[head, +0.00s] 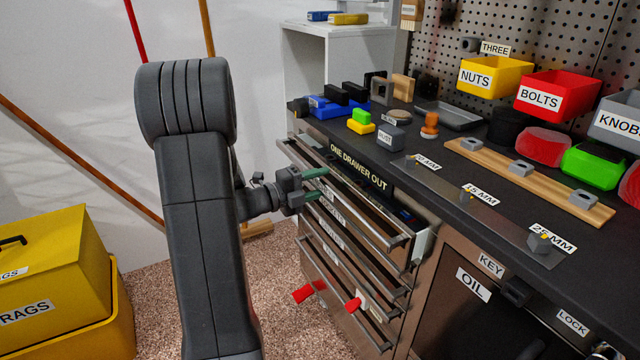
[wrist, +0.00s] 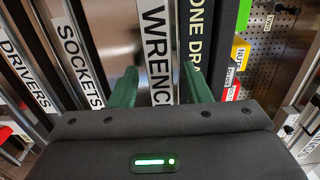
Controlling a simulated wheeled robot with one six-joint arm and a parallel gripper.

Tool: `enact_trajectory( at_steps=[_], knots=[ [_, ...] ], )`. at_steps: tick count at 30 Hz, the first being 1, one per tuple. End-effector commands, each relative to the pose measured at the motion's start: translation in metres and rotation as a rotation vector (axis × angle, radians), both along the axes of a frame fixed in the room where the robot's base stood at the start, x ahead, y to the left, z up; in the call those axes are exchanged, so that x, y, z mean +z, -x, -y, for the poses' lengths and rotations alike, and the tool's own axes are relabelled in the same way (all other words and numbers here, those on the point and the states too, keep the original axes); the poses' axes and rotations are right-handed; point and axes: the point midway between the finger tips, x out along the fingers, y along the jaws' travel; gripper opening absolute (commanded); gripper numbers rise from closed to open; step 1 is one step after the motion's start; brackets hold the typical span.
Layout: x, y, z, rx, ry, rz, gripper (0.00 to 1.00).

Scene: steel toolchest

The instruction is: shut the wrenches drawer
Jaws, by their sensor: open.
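The wrenches drawer (head: 424,244) is the top drawer of the steel toolchest and stands pulled out, its dark inside partly showing in the head view. Its WRENCHES label (wrist: 157,50) shows between my fingers in the wrist view, with the end of the word hidden by my gripper body. My gripper (head: 317,184) is open, with green fingers, at the left part of the drawer front. In the wrist view my gripper (wrist: 160,86) faces the drawer front with one finger on each side of the label. I cannot tell whether the fingers touch the drawer.
A "ONE DRAWER OUT" sign (head: 361,167) is on the chest's top edge. The sockets drawer (wrist: 78,50) and drivers drawer (wrist: 25,65) are below. A yellow rags bin (head: 110,330) stands left. The worktop holds bins and a wooden rail (head: 470,157).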

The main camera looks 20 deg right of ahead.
Motion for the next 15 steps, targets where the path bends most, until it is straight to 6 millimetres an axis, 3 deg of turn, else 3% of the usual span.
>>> enact_trajectory(
  at_steps=[10, 11, 15],
  knots=[
    [0.0001, -0.0003, 0.0052, 0.0, 0.0, 0.0, 0.44],
    [0.0, -0.0003, 0.0051, 0.0, 0.0, 0.0, 0.42],
    [0.0, -0.0003, 0.005, 0.0, 0.0, 0.0, 0.14]
  ],
)
